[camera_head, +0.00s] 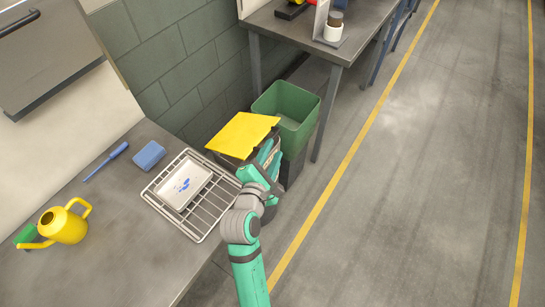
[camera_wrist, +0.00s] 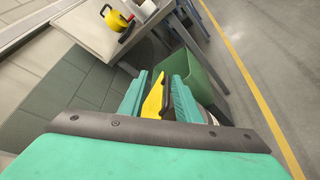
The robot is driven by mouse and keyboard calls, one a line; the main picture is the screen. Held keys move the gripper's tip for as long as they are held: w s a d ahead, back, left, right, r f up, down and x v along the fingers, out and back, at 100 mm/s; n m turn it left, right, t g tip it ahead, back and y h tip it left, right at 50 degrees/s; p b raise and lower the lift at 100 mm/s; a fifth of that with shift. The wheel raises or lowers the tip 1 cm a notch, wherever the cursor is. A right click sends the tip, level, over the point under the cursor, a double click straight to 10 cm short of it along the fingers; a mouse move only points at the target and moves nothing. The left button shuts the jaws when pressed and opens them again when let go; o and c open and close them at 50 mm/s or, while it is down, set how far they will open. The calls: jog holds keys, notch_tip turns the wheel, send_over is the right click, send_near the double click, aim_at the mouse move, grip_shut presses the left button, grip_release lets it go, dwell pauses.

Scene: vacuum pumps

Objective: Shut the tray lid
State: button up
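A shallow white tray (camera_head: 186,186) with several small blue pieces in it sits on a wire rack (camera_head: 207,222) on the grey bench. A flat yellow lid (camera_head: 243,134) is at the bench's far right corner, apart from the tray and up and right of it. My gripper (camera_head: 262,160) is at the lid's right side, beyond the bench edge. In the wrist view the yellow lid (camera_wrist: 152,98) and a dark handle-like strip (camera_wrist: 168,92) are between my teal fingers, which look closed on them. The exact contact is partly hidden.
A green bin (camera_head: 288,104) stands close behind the lid and gripper. A blue sponge-like block (camera_head: 149,155), a blue tool (camera_head: 107,161) and a yellow watering can (camera_head: 63,224) are on the bench left of the rack. A second table (camera_head: 300,37) stands at the back.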

jog(key=shift+s+r, duration=0.3)
jog(key=shift+s, duration=0.35)
jog(key=shift+s+r, duration=0.25)
jog(key=shift+s, duration=0.35)
